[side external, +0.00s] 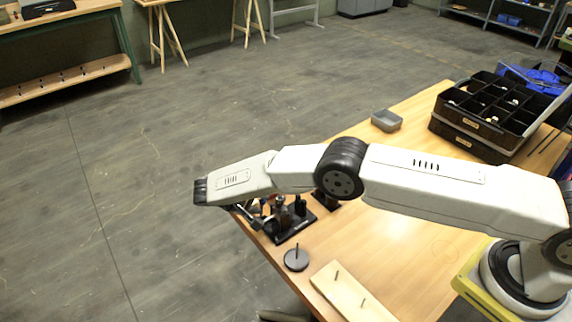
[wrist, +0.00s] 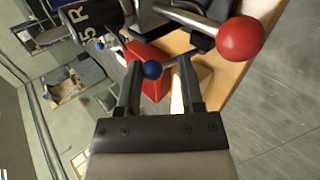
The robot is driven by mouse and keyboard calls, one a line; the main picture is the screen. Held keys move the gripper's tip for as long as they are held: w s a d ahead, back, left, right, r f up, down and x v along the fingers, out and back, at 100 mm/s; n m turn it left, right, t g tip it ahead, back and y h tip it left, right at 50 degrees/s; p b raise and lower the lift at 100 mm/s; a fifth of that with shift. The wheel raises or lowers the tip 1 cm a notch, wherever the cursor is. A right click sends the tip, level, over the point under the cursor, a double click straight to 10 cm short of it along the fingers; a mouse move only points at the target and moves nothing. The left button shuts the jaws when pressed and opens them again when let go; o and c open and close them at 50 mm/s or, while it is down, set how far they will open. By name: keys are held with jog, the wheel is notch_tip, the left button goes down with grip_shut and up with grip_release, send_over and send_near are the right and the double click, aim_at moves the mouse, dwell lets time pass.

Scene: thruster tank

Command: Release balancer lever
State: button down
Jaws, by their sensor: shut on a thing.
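In the wrist view my gripper (wrist: 159,70) reaches in from the bottom with one finger on each side of a small blue ball knob (wrist: 152,69). It is shut on the lever with this blue knob; the exact contact is hard to see. A red part (wrist: 150,84) lies behind the knob. A larger red ball (wrist: 240,38) on a metal rod stands to the upper right, apart from the fingers. In the side view the black fixture (side external: 291,222) stands at the table's near left edge, partly hidden by my arm, and my fingertips are hard to make out.
A dark disc with a peg (side external: 296,260) and a wooden board with pegs (side external: 352,292) lie in front of the fixture. A small grey bin (side external: 386,121) and a black compartment box (side external: 470,143) stand farther back. The table middle (side external: 400,232) is clear.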

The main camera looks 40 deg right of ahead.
jog(key=shift+s+f+h, duration=0.2)
jog(key=shift+f+h, duration=0.1)
dwell(0.4)
jog(key=shift+c, duration=1.1)
grip_release()
jog(key=shift+w+r, duration=0.1)
jog(key=shift+r, duration=0.05)
jog(key=shift+a, duration=0.1)
jog(key=shift+w+a+r, duration=0.1)
jog(key=shift+a+r, duration=0.2)
jog(key=v, duration=0.6)
jog(key=shift+a, duration=0.15)
jog(key=shift+r, duration=0.15)
